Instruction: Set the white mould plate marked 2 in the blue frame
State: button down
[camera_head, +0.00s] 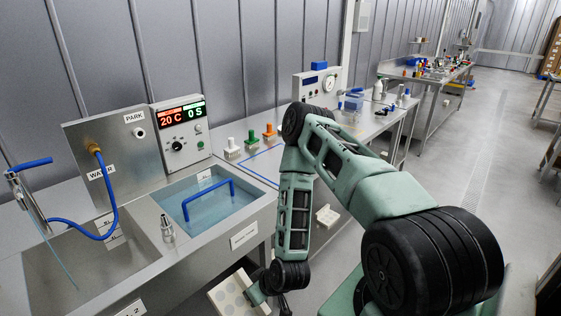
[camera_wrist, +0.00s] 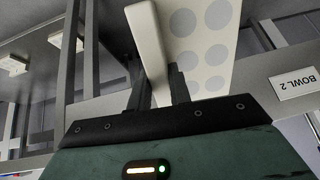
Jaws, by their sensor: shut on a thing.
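A white mould plate (camera_head: 232,291) with rows of grey round spots is in my gripper, low in front of the steel bench. In the wrist view the same plate (camera_wrist: 207,40) stands tilted, with a pale upright bar (camera_wrist: 148,45) along it. My gripper (camera_wrist: 160,88) is shut on the plate at this bar. No number can be read on it. Blue lines (camera_head: 263,152) mark the bench top right of the water bath. They may be part of the blue frame, but my arm hides much of that area.
A water bath (camera_head: 195,212) with a blue handle sits in the bench, beside a control box (camera_head: 182,135) reading 20 C. White, green and orange stamps (camera_head: 250,138) stand behind the blue lines. The floor at right is clear.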

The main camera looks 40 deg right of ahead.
aim_at(280, 162)
jog(key=l+u, duration=0.15)
jog(key=l, duration=0.65)
jog(key=l+u, duration=0.15)
jog(key=l, duration=0.65)
jog(key=l+u, duration=0.15)
jog(key=l, duration=0.6)
jog(key=k, duration=0.05)
